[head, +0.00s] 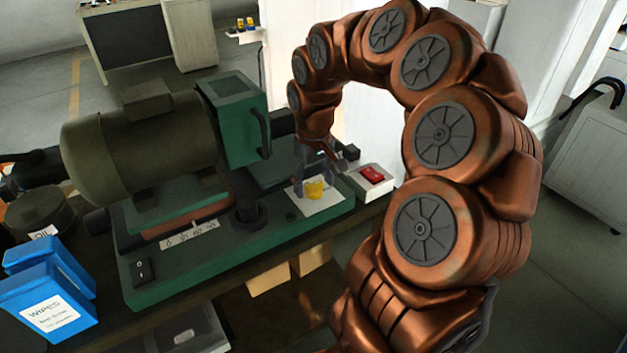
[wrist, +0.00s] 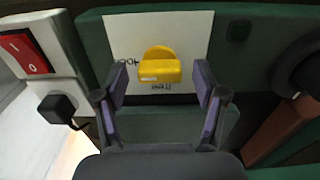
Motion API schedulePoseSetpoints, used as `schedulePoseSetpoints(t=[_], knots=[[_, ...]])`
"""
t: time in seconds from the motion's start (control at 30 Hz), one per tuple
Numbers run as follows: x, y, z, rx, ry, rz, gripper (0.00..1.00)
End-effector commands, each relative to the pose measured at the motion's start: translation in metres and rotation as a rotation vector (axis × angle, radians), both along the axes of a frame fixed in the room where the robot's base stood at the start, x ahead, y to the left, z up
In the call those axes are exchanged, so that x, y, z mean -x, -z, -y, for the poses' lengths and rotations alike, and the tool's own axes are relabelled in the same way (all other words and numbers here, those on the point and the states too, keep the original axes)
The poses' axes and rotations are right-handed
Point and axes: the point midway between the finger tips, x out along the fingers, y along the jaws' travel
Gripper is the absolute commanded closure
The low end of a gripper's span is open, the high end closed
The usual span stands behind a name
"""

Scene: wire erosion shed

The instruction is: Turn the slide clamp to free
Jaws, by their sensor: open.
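The slide clamp is a yellow knob (head: 315,188) on a white label plate (head: 325,206) at the right end of a green machine base. In the wrist view the yellow knob (wrist: 158,70) has a rounded back and a straight bar lying across the picture. Upside-down lettering shows on the plate (wrist: 185,30) left of the knob and below it; I cannot read it surely. My gripper (head: 314,180) is above the plate. In the wrist view my gripper (wrist: 160,78) is open, one finger on each side of the knob, with gaps between.
A red rocker switch (head: 372,173) on a white box sits right of the plate, with a black plug beside it in the wrist view (wrist: 62,108). A large motor (head: 140,145) and green housing (head: 235,115) stand left. Blue wipes boxes (head: 45,295) are at front left.

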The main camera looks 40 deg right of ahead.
Motion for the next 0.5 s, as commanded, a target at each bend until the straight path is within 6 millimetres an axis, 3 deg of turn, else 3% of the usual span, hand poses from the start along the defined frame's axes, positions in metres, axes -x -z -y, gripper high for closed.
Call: schedulePoseSetpoints(t=[0.17, 0.5], knots=[[0.0000, 0.0000, 0.0001, 0.000, 0.000, 0.000, 0.30], [0.0001, -0.0001, 0.0000, 0.000, 0.000, -0.001, 0.66]])
